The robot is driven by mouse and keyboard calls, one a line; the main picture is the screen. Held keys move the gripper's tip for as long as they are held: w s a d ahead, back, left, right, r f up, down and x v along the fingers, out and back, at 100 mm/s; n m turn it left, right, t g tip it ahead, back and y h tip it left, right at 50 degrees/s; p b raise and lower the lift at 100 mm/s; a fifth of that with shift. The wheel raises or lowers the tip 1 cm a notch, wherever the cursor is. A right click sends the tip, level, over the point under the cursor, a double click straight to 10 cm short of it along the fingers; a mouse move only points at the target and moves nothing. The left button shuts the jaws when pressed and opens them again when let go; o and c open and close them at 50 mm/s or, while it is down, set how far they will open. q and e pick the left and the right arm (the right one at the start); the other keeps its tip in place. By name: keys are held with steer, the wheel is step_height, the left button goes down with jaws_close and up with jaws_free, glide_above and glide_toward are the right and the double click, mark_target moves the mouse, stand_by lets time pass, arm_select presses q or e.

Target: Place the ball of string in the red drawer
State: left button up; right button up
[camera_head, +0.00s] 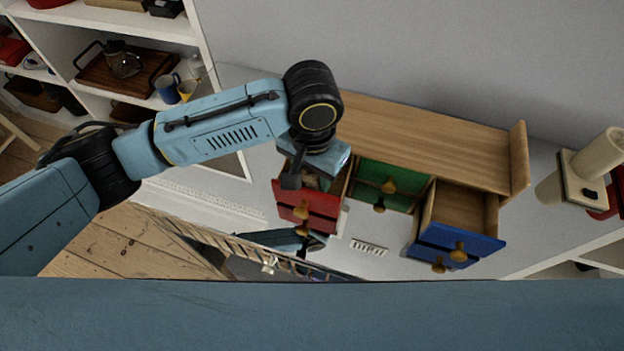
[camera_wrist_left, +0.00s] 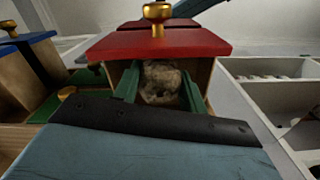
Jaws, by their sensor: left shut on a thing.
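The red drawer (camera_head: 309,203) stands pulled out at the left end of the small wooden chest. In the left wrist view its red front (camera_wrist_left: 160,43) has a gold knob. My left gripper (camera_head: 304,179) reaches down into this drawer from above. In the left wrist view its green fingers (camera_wrist_left: 158,88) are shut on the pale, rough ball of string (camera_wrist_left: 160,80), one finger on each side. The ball is between the drawer's wooden sides; whether it touches the bottom is hidden. In the head view the ball is mostly hidden by my gripper.
A green drawer (camera_head: 388,183) is in the middle of the chest, and a blue drawer (camera_head: 455,243) stands open at the right. The chest's wooden top (camera_head: 430,140) is clear. A pale cylindrical object (camera_head: 600,153) is at the far right. White shelves (camera_head: 150,27) with kitchen items stand at left.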

arm_select(q)
step_height(320, 180, down, 2)
steer(key=shift+f, duration=0.3)
arm_select(e)
steer(key=shift+d+f, duration=0.3)
steer(key=shift+d, duration=0.55)
steer(key=shift+a, duration=0.1)
arm_select(q)
steer(key=o, duration=1)
steer(key=shift+c, duration=0.2)
arm_select(e)
steer(key=shift+w+a, duration=0.15)
steer(key=shift+a, duration=0.15)
